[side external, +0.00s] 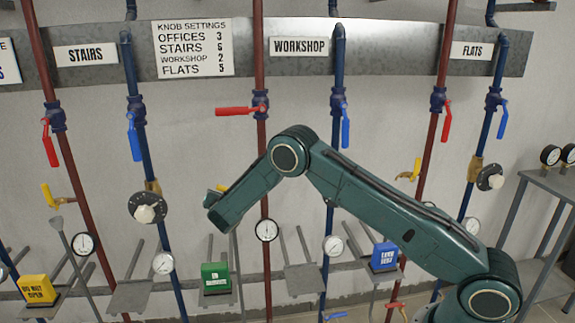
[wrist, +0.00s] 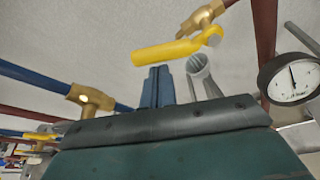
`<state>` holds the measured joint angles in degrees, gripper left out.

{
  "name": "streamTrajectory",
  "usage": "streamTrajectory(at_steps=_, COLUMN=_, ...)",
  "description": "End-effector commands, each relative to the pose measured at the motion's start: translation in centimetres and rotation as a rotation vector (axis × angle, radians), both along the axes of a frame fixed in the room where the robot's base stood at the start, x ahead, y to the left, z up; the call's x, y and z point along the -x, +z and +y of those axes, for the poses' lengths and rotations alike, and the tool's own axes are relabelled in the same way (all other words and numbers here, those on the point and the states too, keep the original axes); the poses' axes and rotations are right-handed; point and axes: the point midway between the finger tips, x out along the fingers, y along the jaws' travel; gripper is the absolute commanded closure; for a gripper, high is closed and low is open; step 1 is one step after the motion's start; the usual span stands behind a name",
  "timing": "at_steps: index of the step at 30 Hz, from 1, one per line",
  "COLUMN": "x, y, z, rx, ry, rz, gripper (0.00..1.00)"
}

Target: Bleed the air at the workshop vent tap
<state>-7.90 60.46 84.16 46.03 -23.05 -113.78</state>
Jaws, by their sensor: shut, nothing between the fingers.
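The workshop sign (side external: 299,47) hangs above a red pipe and a blue pipe. A yellow vent tap (side external: 222,188) shows beside the red pipe, mostly hidden behind my arm. In the wrist view its yellow lever (wrist: 165,52) lies nearly level, slanting up to the right to a brass body (wrist: 205,14). My gripper (side external: 213,199) is at the tap, pointing away from the side camera. In the wrist view my gripper (wrist: 158,75) has its fingers together, with nothing between them. The fingertips appear just below the lever; I cannot tell whether they touch it.
The workshop red lever (side external: 236,110) is level; the blue lever (side external: 345,132) hangs down. A gauge (side external: 266,230) is right of my gripper, and a green block (side external: 216,277) sits below. A grey tube (wrist: 203,76) stands close right of the fingers. Another brass fitting (wrist: 90,98) is left.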

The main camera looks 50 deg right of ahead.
Motion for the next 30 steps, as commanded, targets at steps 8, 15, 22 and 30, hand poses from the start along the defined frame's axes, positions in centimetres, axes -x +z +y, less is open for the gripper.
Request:
streamTrajectory(at_steps=8, x=0.01, y=0.0, z=-0.01, rx=0.0, ry=0.0, rz=0.0, gripper=1.0)
streamTrajectory(at_steps=15, x=0.02, y=0.16, z=-0.05, rx=-0.015, ry=0.0, rz=-0.015, gripper=1.0)
streamTrajectory(at_steps=22, x=0.05, y=0.34, z=-0.09, rx=-0.039, ry=-0.001, rz=-0.038, gripper=1.0)
streamTrajectory(at_steps=30, x=0.08, y=0.59, z=-0.17, rx=-0.062, ry=-0.001, rz=-0.063, gripper=1.0)
